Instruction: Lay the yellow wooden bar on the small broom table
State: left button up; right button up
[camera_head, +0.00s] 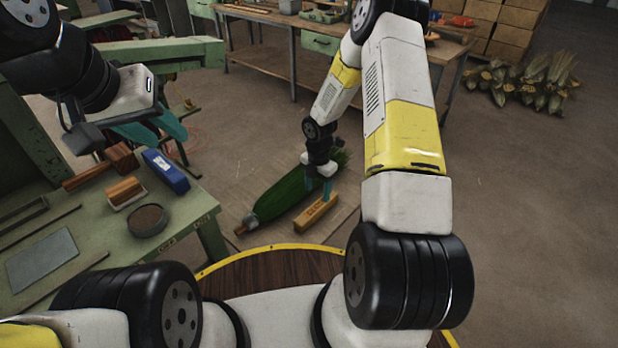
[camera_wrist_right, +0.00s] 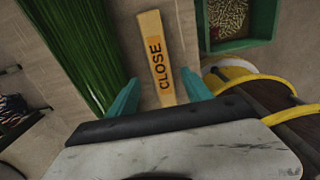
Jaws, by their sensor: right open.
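The yellow wooden bar (camera_head: 315,213), marked "CLOSE", lies on a tan surface below my right gripper (camera_head: 319,188). In the right wrist view, the bar (camera_wrist_right: 156,50) runs away between the two teal fingers of my right gripper (camera_wrist_right: 160,93). They are apart and not closed on it. My left gripper (camera_head: 160,128) is over the left green table (camera_head: 180,213), its teal fingers apart with nothing seen between them. A long green broom bundle (camera_head: 280,200) lies beside the bar. I cannot tell which surface is the small broom table.
The left table holds a wooden mallet (camera_head: 105,168), a blue box (camera_head: 166,171), a brush (camera_head: 125,192) and a round dish (camera_head: 148,220). In the wrist view a green tray of pellets (camera_wrist_right: 232,16) is near the bar.

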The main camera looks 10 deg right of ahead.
jog(key=s+d+r+m+t, duration=0.1)
jog(key=s+r+m, duration=0.3)
jog(key=r, duration=1)
jog(key=s+r+m+t, duration=0.2)
jog(key=r+m, duration=0.5)
jog(key=r, duration=0.7)
jog(key=s+a+r+m+t+y, duration=0.1)
jog(key=s+r+m, duration=0.6)
jog(key=s, duration=0.2)
jog(key=s+a+r+m+t+y, duration=0.1)
jog(key=s+a+r+m+t, duration=0.1)
jog(key=s+r+m, duration=0.5)
jog(key=s, duration=0.2)
jog(key=shift+s+a+r, duration=0.15)
jog(key=shift+s+r, duration=0.1)
jog(key=shift+s, duration=0.05)
